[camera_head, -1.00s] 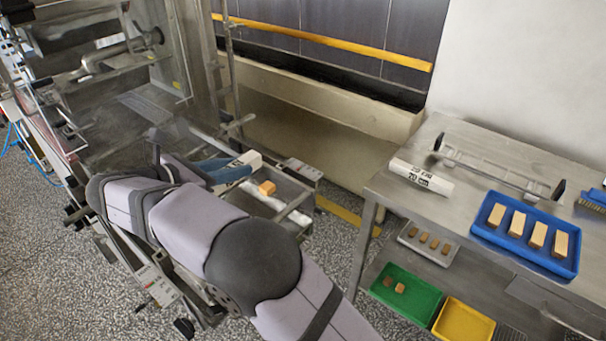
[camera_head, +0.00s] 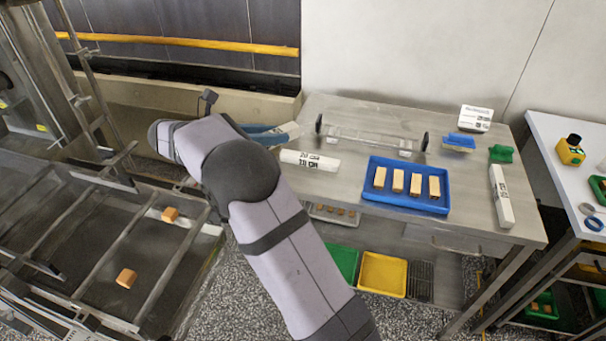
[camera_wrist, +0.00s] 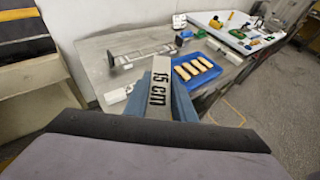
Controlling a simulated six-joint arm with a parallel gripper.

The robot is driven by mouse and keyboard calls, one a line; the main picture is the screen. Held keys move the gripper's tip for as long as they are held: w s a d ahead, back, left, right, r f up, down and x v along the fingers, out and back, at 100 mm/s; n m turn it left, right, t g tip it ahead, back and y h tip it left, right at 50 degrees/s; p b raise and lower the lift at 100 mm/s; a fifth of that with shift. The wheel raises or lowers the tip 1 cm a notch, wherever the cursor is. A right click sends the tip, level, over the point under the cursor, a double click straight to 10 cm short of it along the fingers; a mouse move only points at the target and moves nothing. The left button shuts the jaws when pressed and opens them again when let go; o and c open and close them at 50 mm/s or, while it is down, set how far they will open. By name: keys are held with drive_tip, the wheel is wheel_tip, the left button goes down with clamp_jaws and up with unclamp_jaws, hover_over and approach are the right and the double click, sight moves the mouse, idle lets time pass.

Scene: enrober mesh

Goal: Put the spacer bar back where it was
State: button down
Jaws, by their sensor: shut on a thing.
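My gripper (camera_head: 268,135) has blue fingers and is shut on a white spacer bar (camera_head: 291,129). In the wrist view the bar (camera_wrist: 162,72) stands between the blue fingers, with "15 cm" in black on its face. The head view shows the held bar near the left end of the metal table (camera_head: 345,205); I cannot tell its height above the table. A second white bar, marked 20 cm (camera_head: 310,161), lies on the table just below it in the picture. A third white bar (camera_head: 502,196) lies near the table's right end. My arm hides part of the table's left edge.
A clear guide frame with black end discs (camera_head: 372,138) stands behind the 20 cm bar. A blue tray (camera_head: 405,205) holds several tan bars. A green holder (camera_head: 501,153) and a white label block (camera_head: 475,118) are at the right. The mesh conveyor (camera_head: 70,225) carries two orange-brown pieces.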

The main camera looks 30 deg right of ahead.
drive_tip(key=s+d+m+g+p, duration=0.1)
drive_tip(key=s+d+p, duration=0.15)
drive_tip(key=d, duration=1.05)
drive_tip(key=w+a+f+n+t, duration=0.2)
drive_tip(key=w+f+n+t, duration=0.25)
drive_tip(key=w+f, duration=0.3)
drive_tip(key=shift+m+y, duration=0.25)
drive_tip(key=shift+y, duration=0.15)
drive_tip(key=shift+s+d+f+p, duration=0.15)
drive_tip(key=shift+f+p, duration=0.65)
drive_tip(key=shift+f, duration=1.7)
drive_tip(key=shift+s+d+f+p, duration=0.15)
drive_tip(key=shift+f+p, duration=0.6)
drive_tip(key=shift+f, duration=1.7)
drive_tip(key=shift+a+f, duration=0.1)
drive_tip(key=shift+f, duration=0.1)
drive_tip(key=shift+f+b, duration=0.4)
drive_tip(key=shift+b, duration=0.05)
drive_tip(key=c, duration=1.5)
unclamp_jaws()
drive_tip(key=shift+r, duration=0.1)
